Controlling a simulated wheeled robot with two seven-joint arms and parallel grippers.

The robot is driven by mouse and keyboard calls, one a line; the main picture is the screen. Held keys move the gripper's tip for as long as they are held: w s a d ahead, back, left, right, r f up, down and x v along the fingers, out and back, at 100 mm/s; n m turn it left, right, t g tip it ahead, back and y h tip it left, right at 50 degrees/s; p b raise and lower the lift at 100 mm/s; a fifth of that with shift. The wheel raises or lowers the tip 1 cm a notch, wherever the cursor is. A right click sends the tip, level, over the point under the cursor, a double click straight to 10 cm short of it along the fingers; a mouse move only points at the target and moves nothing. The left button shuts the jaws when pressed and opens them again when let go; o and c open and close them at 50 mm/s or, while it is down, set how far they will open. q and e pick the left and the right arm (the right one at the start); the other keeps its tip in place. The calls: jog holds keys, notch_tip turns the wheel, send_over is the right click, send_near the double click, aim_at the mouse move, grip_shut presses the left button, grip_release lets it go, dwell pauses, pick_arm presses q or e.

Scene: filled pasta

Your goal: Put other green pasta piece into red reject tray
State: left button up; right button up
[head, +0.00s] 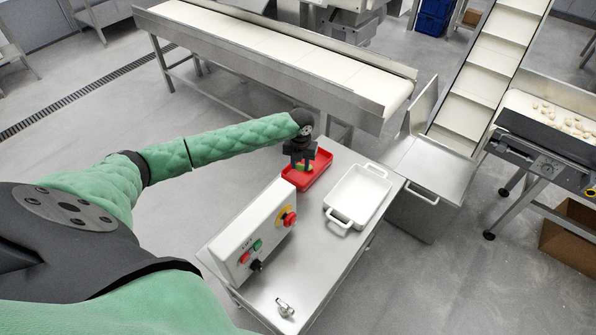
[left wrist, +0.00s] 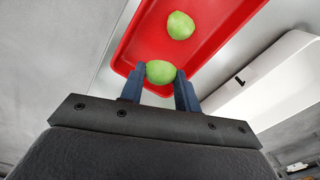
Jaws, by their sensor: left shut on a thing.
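My left gripper (head: 301,160) is over the red reject tray (head: 319,173) on the steel table. In the left wrist view, my left gripper (left wrist: 160,85) is shut on a green pasta piece (left wrist: 160,72), held between its fingertips at the near end of the red tray (left wrist: 211,58). I cannot tell whether the held piece touches the tray floor. Another green pasta piece (left wrist: 180,25) lies in the tray, apart from the held one. In the head view the gripper covers part of the tray. My right gripper is not in view.
A white tray with handles (head: 357,195) stands right of the red tray. A control box (head: 254,233) with buttons is on the near side of the steel table (head: 325,258). A small metal object (head: 285,308) lies at the front. A conveyor (head: 275,55) runs behind.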

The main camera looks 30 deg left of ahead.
aim_at(298, 167)
pick_arm(q)
jog(key=shift+s+a+f, duration=0.2)
jog(key=shift+s+f, duration=0.1)
jog(key=shift+s, duration=0.15)
notch_tip(298, 167, down, 3)
jog(key=shift+f+p, duration=0.2)
jog(key=shift+p, duration=0.4)
jog(key=shift+a+f, duration=0.1)
jog(key=shift+f, duration=0.35)
jog(key=o, duration=0.9)
jog(key=shift+o, duration=0.2)
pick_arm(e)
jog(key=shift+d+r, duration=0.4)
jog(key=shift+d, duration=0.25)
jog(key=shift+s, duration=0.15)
